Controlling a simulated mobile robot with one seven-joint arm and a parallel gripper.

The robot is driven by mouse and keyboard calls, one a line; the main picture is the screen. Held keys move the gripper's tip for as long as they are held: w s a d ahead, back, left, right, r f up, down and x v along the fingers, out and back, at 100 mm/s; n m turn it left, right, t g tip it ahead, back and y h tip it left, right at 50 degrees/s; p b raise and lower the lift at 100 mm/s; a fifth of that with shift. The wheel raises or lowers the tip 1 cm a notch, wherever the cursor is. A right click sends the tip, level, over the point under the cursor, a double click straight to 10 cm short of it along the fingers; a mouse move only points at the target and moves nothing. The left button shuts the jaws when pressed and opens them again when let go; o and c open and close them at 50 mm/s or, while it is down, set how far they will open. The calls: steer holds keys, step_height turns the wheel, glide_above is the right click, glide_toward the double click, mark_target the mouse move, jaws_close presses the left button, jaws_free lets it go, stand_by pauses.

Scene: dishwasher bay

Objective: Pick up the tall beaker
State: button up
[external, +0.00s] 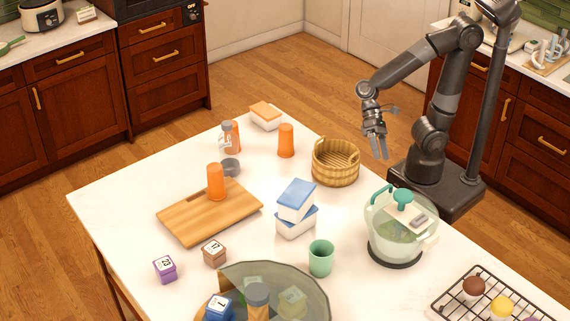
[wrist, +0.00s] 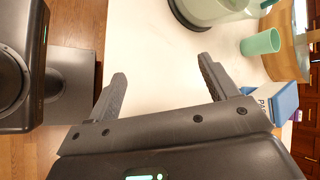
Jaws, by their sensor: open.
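Several cup-like vessels stand on the white island, and I cannot tell for sure which is the tall beaker. One plain orange tumbler (external: 286,140) stands upright left of the basket. A second orange tumbler (external: 215,182) stands upright on the wooden board. A shorter green cup (external: 321,258) stands near the glass bowl; it also shows in the wrist view (wrist: 261,42).
A wicker basket (external: 335,165) stands nearest my gripper. Stacked blue-lidded boxes (external: 296,205), a glass pitcher (external: 388,240) and a cooling rack (external: 465,305) occupy the island.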

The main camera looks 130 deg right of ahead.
steer(key=w+d+m+t, duration=0.4)
steer(key=d+m+t, duration=0.1)
steer(key=d+m, duration=0.25)
steer(key=w+d+m+t, duration=0.3)
steer(key=d+m+t, duration=0.25)
steer(key=d, duration=0.25)
steer(key=s+d+f+m+t+h, duration=0.2)
steer(key=d+m+t+h, duration=0.45)
steer(key=d, duration=0.75)
steer(key=m+g+h, duration=0.3)
steer(key=m, duration=0.2)
glide_toward(279, 139)
steer(key=shift+s+a+r+n, duration=0.15)
steer(key=shift+s+r, duration=0.1)
steer(key=shift+s, duration=0.2)
steer(key=shift+s+a+r+n, duration=0.1)
steer(key=shift+s+r, duration=0.1)
steer(key=shift+s, duration=0.2)
steer(key=shift+d+f, duration=0.25)
steer(key=shift+f, duration=0.05)
steer(key=w, duration=1)
steer(key=shift+w+d+f, duration=0.15)
steer(key=shift+w+f, duration=0.1)
steer(key=shift+w, duration=0.05)
steer(key=shift+c, duration=0.5)
steer(key=c, duration=1)
